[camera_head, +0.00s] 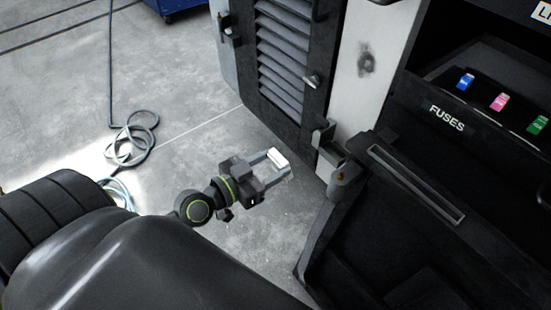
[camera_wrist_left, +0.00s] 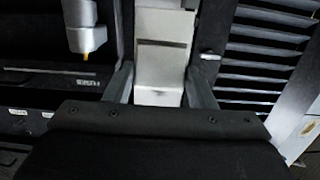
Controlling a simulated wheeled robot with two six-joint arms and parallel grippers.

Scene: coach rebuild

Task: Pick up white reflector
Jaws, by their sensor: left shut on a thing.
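The white reflector (camera_head: 279,158) is a small pale block between the fingertips of my left gripper (camera_head: 277,164), which is shut on it. The gripper holds it in the air in front of the dark coach side, left of the open compartment. In the left wrist view, a white piece (camera_wrist_left: 157,78) shows between the two fingers of my left gripper (camera_wrist_left: 160,85); where it ends against the pale surface behind is hard to tell. My right gripper is not in view.
A louvred dark door (camera_head: 283,60) and a white pillar (camera_head: 372,60) stand behind the gripper. At right is the open compartment with a FUSES panel (camera_head: 490,110) and blue, pink and green fuses. A hose (camera_head: 133,140) lies coiled on the concrete floor at left.

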